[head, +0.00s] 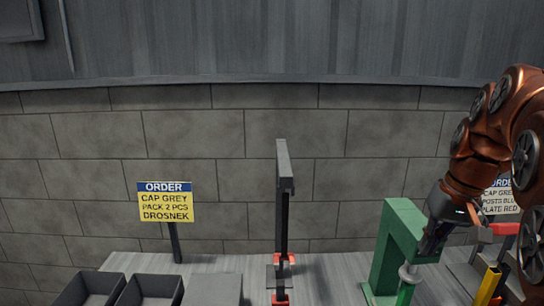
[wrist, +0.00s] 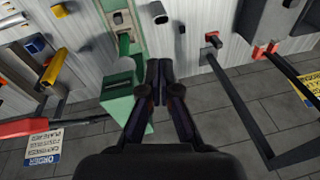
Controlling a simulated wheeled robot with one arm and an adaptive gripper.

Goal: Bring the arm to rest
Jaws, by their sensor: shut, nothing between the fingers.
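My copper-brown arm reaches in from the right in the head view. My gripper (head: 422,252) points down and to the left, in front of the green press-like frame (head: 396,222). In the wrist view my gripper (wrist: 158,66) has its two dark fingers together, with nothing between them. The green frame (wrist: 122,92) shows just left of the fingers there; I cannot tell whether they touch it. In the head view my gripper hides part of the frame's right side.
A tall dark post (head: 282,215) with red parts stands left of the green frame. Dark bins (head: 92,290) and an order sign (head: 166,203) are at the left. A yellow post (head: 488,286) and red bar (head: 505,228) are at the right. A block wall (head: 210,130) stands behind.

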